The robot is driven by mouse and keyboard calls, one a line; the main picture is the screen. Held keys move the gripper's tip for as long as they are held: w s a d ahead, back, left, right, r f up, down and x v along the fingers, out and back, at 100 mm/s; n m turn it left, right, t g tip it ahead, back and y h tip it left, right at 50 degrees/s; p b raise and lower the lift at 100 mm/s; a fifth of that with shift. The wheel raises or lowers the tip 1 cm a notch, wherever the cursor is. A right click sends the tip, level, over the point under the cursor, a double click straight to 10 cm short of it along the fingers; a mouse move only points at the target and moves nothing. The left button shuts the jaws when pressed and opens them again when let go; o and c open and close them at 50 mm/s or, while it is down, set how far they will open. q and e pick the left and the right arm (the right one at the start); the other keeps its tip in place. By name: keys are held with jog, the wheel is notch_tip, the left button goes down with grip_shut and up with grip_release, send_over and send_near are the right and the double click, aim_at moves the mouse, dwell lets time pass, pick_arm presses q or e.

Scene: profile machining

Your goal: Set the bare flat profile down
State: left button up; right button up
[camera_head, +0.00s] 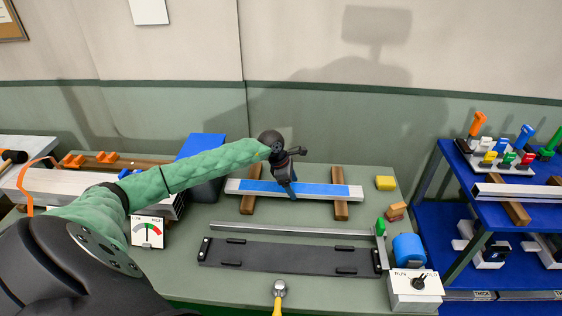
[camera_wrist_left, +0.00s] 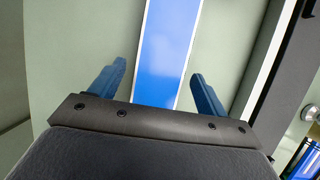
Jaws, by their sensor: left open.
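A flat profile (camera_head: 325,190), silver with a blue upper face, lies level across two wooden blocks (camera_head: 248,203) (camera_head: 341,208) on the green bench. My left gripper (camera_head: 290,189) is above its middle, pointing down. In the left wrist view the open fingers (camera_wrist_left: 156,85) stand on either side of the profile (camera_wrist_left: 168,50), with a gap on each side, so nothing is held. The fingers' exact height relative to the profile is hard to tell. My right gripper is not in view.
In front are a thin grey bar (camera_head: 290,229) and a dark long plate (camera_head: 290,256). A yellow block (camera_head: 385,183), a blue cylinder (camera_head: 409,248) and a white switch box (camera_head: 415,289) stand at right.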

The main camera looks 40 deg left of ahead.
aim_at(294, 188)
pick_arm(q)
jog(key=shift+r, duration=0.25)
jog(key=shift+s+a+r, duration=0.1)
jog(key=shift+a+r, duration=0.05)
jog(key=shift+r, duration=0.1)
jog(key=shift+s+a+r+b, duration=0.1)
jog(key=shift+a+r+b, duration=0.05)
jog(key=shift+r+b, duration=0.25)
jog(key=shift+a+r, duration=0.2)
jog(key=shift+r, duration=0.3)
jog(key=b+v, duration=0.4)
jog(key=v, duration=0.5)
jog(key=shift+r, duration=0.2)
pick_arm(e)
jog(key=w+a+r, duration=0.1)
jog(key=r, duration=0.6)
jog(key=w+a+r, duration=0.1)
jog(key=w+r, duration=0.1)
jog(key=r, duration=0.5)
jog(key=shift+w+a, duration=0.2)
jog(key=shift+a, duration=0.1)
pick_arm(q)
jog(key=shift+s+d, duration=0.1)
